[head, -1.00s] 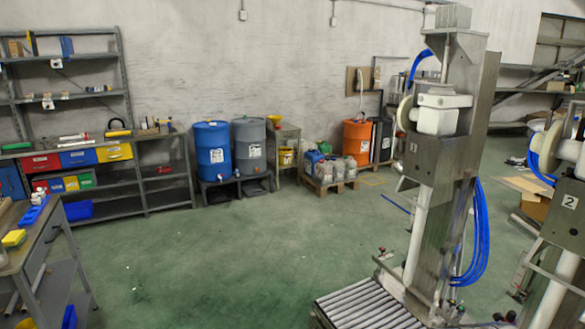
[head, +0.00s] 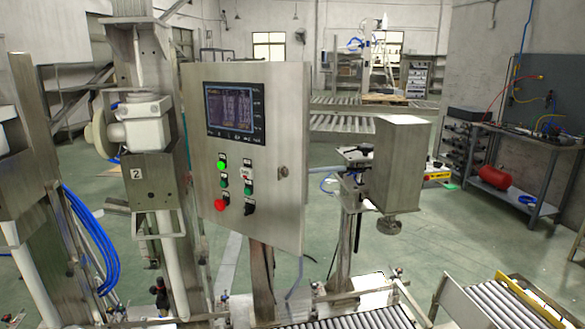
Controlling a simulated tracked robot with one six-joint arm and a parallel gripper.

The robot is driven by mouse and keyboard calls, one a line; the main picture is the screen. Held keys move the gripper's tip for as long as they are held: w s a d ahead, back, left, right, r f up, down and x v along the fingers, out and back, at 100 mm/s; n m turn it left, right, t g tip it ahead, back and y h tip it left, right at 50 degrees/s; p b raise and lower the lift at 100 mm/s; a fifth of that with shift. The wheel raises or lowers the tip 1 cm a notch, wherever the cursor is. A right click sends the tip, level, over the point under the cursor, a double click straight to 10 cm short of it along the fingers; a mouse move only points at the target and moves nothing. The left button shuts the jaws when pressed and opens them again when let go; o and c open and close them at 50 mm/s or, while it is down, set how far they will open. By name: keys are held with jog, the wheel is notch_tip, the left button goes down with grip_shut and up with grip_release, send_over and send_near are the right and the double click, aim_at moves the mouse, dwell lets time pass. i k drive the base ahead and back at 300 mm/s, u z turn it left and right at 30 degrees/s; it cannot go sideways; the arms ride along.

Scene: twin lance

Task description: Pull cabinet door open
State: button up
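A steel control cabinet (head: 250,158) stands on a post in the middle of the head view. Its front door (head: 238,214) looks shut. The door carries a dark screen (head: 230,110), green, black and red buttons and switches, and a small round latch or knob (head: 283,171) near its right edge. My gripper is not in view.
Filling column number 2 (head: 150,160) with blue hoses stands close to the cabinet's left. A steel box on a stand (head: 402,165) is to the right. Roller conveyors (head: 350,312) run below in front. Green floor is open at right, before a workbench (head: 512,160).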

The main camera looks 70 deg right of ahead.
aim_at(277, 221)
jog(key=z, duration=2.45)
jog(key=k, duration=0.55)
jog(key=z, duration=0.1)
jog(key=i, duration=0.5)
jog(key=z, duration=0.05)
